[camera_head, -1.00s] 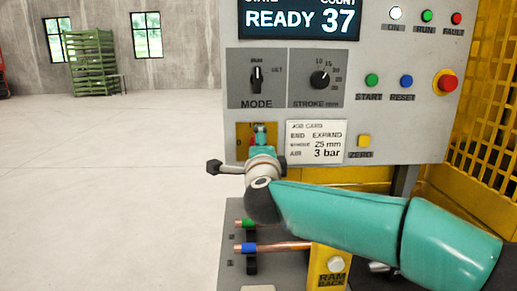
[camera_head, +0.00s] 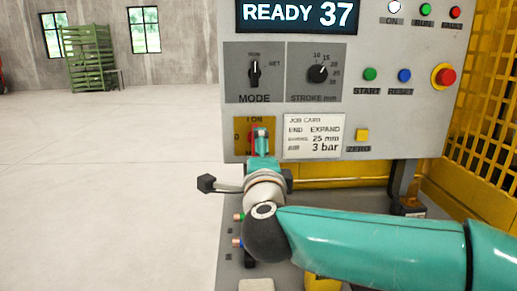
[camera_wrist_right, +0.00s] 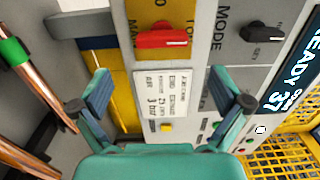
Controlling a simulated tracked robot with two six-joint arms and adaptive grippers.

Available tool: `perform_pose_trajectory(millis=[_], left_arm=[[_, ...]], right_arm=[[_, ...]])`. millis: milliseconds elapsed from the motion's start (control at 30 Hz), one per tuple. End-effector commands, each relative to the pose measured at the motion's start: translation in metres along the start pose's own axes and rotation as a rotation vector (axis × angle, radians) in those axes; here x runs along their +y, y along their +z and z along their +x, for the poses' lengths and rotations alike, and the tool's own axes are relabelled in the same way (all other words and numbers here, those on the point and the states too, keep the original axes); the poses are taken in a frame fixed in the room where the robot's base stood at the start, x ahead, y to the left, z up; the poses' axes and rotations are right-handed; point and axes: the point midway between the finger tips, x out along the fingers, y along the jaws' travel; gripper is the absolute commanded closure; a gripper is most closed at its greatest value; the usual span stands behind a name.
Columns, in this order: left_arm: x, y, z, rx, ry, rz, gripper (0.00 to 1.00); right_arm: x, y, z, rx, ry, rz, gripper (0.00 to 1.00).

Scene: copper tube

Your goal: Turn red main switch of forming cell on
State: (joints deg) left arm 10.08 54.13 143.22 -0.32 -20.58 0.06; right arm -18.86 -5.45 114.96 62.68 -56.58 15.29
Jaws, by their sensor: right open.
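The red main switch (camera_wrist_right: 165,38) shows in the right wrist view on its yellow plate (camera_wrist_right: 148,13). Its handle lies across that picture, between the cut-off MAIN lettering and the ON lettering. My right gripper (camera_wrist_right: 160,82) is open and empty, its two fingers spread wide, with the switch beyond and between them. In the head view my right gripper (camera_head: 263,145) is in front of the yellow plate (camera_head: 241,127) and hides most of the switch. Contact with the switch cannot be told. My left gripper is in neither view.
The panel holds a display (camera_head: 298,14) reading READY 37, a MODE knob (camera_head: 254,72), a STROKE knob (camera_head: 317,73) and a red button (camera_head: 445,76). A job card (camera_head: 313,136) is beside the switch plate. Copper tubes (camera_wrist_right: 40,75) lie below. Open floor is at left.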

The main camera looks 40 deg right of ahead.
Motion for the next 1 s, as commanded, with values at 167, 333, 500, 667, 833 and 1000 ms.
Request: perform_pose_trajectory(millis=[167,333,500,667,833,1000], left_arm=[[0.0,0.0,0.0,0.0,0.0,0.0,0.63],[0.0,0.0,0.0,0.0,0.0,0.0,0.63],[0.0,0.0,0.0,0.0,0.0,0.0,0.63],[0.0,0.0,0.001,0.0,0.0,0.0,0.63],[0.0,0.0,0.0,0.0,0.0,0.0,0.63],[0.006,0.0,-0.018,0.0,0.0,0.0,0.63]], right_arm=[[0.0,0.001,-0.027,-0.003,0.0,0.001,0.0],[0.002,0.0,-0.037,-0.001,0.002,-0.001,0.0],[0.002,0.0,-0.038,0.0,0.002,-0.001,0.0],[0.001,0.0,-0.038,0.0,0.002,0.0,0.0],[0.001,0.0,-0.037,0.0,0.002,0.0,0.0],[-0.018,0.0,-0.037,0.0,0.001,0.0,0.0]])
